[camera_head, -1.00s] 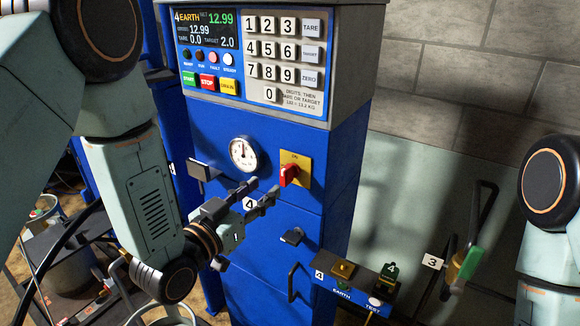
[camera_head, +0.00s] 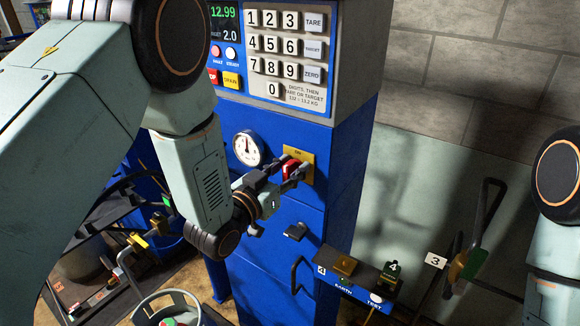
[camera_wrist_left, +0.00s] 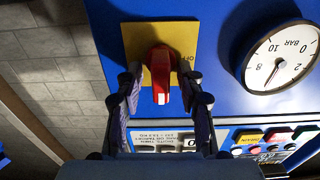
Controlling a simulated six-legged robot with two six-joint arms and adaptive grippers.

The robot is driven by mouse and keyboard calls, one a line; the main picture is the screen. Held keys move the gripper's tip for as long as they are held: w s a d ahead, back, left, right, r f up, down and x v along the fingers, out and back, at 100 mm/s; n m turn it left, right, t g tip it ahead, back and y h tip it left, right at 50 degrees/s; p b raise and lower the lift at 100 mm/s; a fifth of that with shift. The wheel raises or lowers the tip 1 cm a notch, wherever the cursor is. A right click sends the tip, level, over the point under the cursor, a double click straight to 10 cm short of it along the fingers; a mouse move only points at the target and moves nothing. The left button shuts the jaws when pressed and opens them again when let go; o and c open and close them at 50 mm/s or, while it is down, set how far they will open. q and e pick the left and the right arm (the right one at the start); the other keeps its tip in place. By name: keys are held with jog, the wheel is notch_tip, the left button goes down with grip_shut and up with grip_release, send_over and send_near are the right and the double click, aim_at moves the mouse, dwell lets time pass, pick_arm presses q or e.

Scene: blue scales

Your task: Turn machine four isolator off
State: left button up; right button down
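The machine four isolator is a red knob (camera_head: 290,169) on a yellow plate (camera_head: 308,160) on the blue cabinet front. In the left wrist view the red knob (camera_wrist_left: 160,70) stands out from the yellow plate (camera_wrist_left: 185,38), with part of the word OFF beside it. My left gripper (camera_head: 291,172) is at the knob. In the left wrist view its open fingers (camera_wrist_left: 160,86) lie on either side of the knob, with small gaps showing. The fingers partly hide the knob in the head view. My right gripper is out of view.
A pressure gauge (camera_head: 248,148) sits left of the isolator, with a keypad (camera_head: 287,50) above. Below are a dark latch (camera_head: 295,231), a black handle (camera_head: 300,275) and a small EARTH/TEST shelf (camera_head: 340,288).

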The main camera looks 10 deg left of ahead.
pick_arm(q)
jog(key=shift+s+a+r, duration=0.1)
jog(key=shift+s+a, duration=0.15)
jog(key=shift+a, duration=0.05)
jog(key=shift+c, duration=0.4)
jog(key=shift+s+r, duration=0.1)
jog(key=shift+s, duration=0.05)
jog(key=shift+c, duration=0.7)
jog(key=shift+d, duration=0.1)
jog(key=shift+c, duration=0.8)
jog(key=shift+d, duration=0.2)
jog(key=c, duration=0.3)
jog(key=shift+w+a, duration=0.15)
jog(key=shift+w, duration=0.05)
grip_shut()
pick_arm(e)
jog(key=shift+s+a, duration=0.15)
